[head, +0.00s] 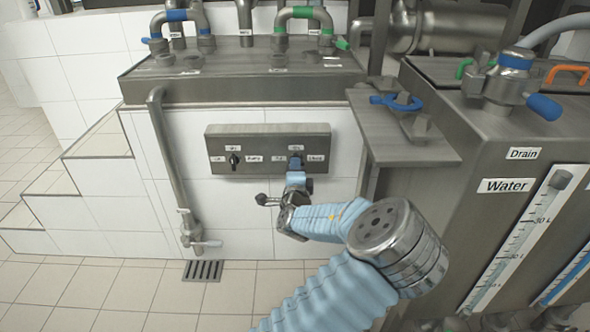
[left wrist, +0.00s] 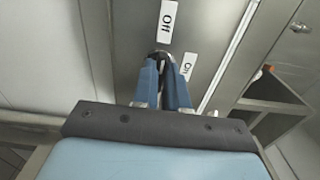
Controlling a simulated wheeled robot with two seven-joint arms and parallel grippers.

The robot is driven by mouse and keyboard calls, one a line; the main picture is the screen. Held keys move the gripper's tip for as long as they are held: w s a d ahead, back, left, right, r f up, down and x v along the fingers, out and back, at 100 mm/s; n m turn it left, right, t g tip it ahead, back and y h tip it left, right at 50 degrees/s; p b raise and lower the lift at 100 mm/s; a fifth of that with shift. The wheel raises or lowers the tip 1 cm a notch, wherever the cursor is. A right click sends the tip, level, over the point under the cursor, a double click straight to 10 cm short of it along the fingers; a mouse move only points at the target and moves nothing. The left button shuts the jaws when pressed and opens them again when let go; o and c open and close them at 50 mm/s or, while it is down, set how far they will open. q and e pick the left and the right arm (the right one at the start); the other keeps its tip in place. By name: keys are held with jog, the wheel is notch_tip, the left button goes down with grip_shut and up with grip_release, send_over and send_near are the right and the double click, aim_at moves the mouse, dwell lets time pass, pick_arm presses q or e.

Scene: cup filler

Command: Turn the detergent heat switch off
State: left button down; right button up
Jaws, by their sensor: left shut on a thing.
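A grey control panel (head: 268,140) is fixed to the white tiled wall below a metal counter. It carries a dark left switch (head: 235,161) and a right switch, which is mostly hidden by my left gripper (head: 295,163). The panel's labels are too small in the head view to tell which switch is the detergent heat one. In the left wrist view my left gripper (left wrist: 163,84) has its blue fingers closed around a dark switch knob (left wrist: 160,55). An "Off" label (left wrist: 168,19) lies just above the knob, and another label (left wrist: 187,66) lies beside it. My right gripper is not in view.
A metal pipe with a valve (head: 190,225) runs down the wall left of the panel. A metal ledge (head: 405,135) and a tank (head: 490,180) labelled "Water" and "Drain" stand close on the right. Pipes with blue and green handles (head: 305,20) stand on the counter.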

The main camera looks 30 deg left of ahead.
pick_arm(q)
jog(key=shift+n, duration=0.3)
jog(key=c, duration=1.2)
grip_release()
jog(key=shift+o, duration=0.2)
jog(key=p+v, duration=0.5)
jog(key=v, duration=0.9)
jog(key=shift+a, duration=0.2)
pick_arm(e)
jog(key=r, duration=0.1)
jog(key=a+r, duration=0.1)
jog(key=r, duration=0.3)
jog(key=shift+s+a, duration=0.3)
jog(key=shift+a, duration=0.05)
